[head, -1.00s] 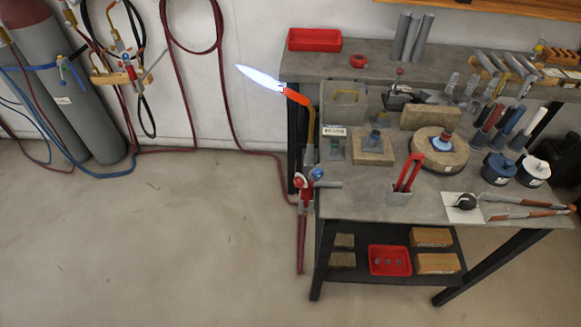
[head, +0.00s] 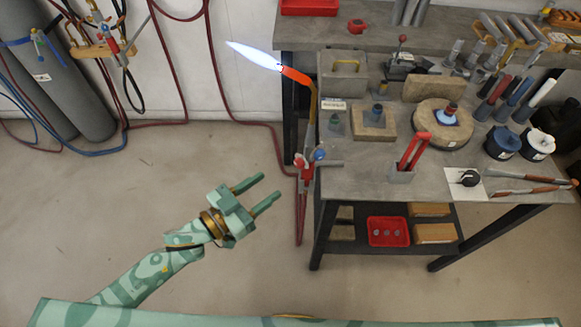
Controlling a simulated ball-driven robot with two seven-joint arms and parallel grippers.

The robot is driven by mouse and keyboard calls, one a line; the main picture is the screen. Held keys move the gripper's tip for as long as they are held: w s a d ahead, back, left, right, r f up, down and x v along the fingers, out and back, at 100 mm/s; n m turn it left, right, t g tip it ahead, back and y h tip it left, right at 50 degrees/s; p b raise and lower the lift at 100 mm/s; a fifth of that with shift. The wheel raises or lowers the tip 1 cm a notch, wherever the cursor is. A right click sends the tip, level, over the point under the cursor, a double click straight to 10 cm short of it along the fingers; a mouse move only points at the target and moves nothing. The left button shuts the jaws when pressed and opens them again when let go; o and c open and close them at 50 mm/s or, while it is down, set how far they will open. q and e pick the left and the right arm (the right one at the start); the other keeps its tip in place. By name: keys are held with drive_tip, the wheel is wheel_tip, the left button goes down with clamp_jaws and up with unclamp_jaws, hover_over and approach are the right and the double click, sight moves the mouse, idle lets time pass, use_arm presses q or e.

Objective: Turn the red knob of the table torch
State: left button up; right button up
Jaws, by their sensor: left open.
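The table torch is clamped at the left edge of the workbench, with a brass neck (head: 313,105), an orange-red tip (head: 296,76) and a lit blue-white flame (head: 252,56). Its valve body (head: 305,170) sits low at the bench edge, with a red knob (head: 299,160) on its left and a blue knob (head: 319,154) on its right. My left gripper (head: 272,192) is open and empty, left of and a little below the valve body, apart from it. Its fingers point right and slightly up. My right gripper is not in view.
The workbench (head: 345,205) carries fire bricks, a round turntable (head: 443,125), a red-handled tool in a holder (head: 402,170) and blue and white pots. Red hoses hang below the torch. Gas cylinders (head: 60,80) stand at the left wall. The floor left of the bench is clear.

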sight(297, 166)
use_arm(q)
drive_tip(key=b+x, duration=0.1)
drive_tip(key=x, duration=0.7)
drive_tip(key=shift+w+d, duration=0.2)
drive_tip(key=shift+w, duration=0.05)
drive_tip(key=c, duration=1)
